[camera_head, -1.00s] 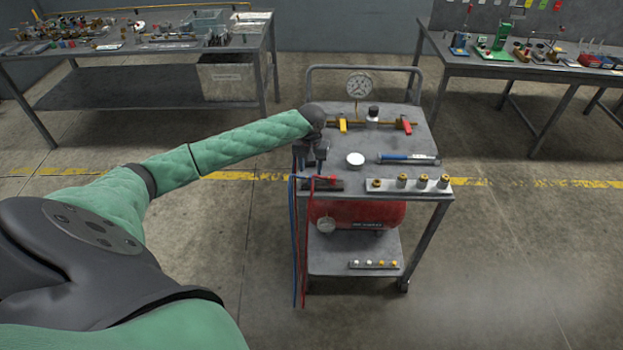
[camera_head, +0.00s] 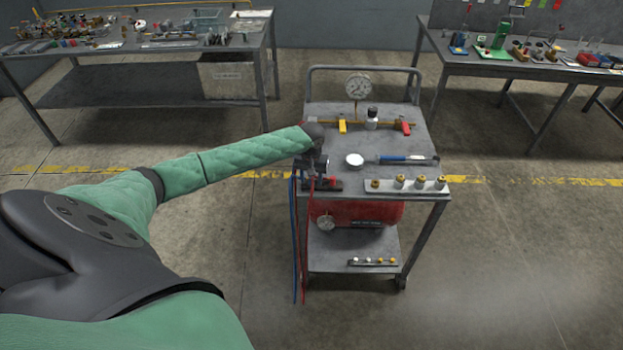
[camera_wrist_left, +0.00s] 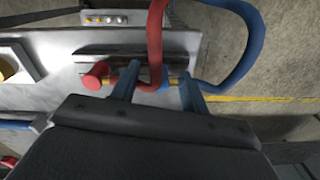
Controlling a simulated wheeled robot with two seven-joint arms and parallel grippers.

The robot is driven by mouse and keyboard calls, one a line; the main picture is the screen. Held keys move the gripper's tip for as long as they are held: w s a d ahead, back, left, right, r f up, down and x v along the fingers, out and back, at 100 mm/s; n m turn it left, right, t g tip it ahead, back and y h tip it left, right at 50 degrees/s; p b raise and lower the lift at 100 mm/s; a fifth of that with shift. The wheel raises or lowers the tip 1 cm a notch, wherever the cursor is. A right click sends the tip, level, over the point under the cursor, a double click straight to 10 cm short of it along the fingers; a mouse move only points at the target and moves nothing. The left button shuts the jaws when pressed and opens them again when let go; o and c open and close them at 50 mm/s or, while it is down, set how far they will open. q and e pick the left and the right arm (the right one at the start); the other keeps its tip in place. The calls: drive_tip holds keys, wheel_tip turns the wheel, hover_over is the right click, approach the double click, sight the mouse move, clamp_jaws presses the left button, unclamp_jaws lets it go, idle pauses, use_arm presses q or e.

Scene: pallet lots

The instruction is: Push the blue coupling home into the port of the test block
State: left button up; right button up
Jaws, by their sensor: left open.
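My left gripper (camera_head: 316,177) is over the front left corner of the cart top, jaws pointing down. In the left wrist view, its two fingers (camera_wrist_left: 160,76) are open, one on each side of the hoses. A blue hose end, apparently the blue coupling (camera_wrist_left: 166,86), shows low between the fingers, partly hidden by the red hose (camera_wrist_left: 155,40). I cannot tell whether the fingers touch it. A pale block with several brass fittings (camera_head: 388,186), possibly the test block, lies at the front right of the cart top; its edge shows in the wrist view (camera_wrist_left: 12,52).
A dark holder (camera_head: 333,187) with a red end piece (camera_wrist_left: 95,76) is beside the gripper.

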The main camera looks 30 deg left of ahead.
idle(0.3)
use_arm(q)
clamp_jaws()
use_arm(e)
drive_tip(key=shift+w, duration=0.15)
drive_tip(key=shift+f, duration=0.1)
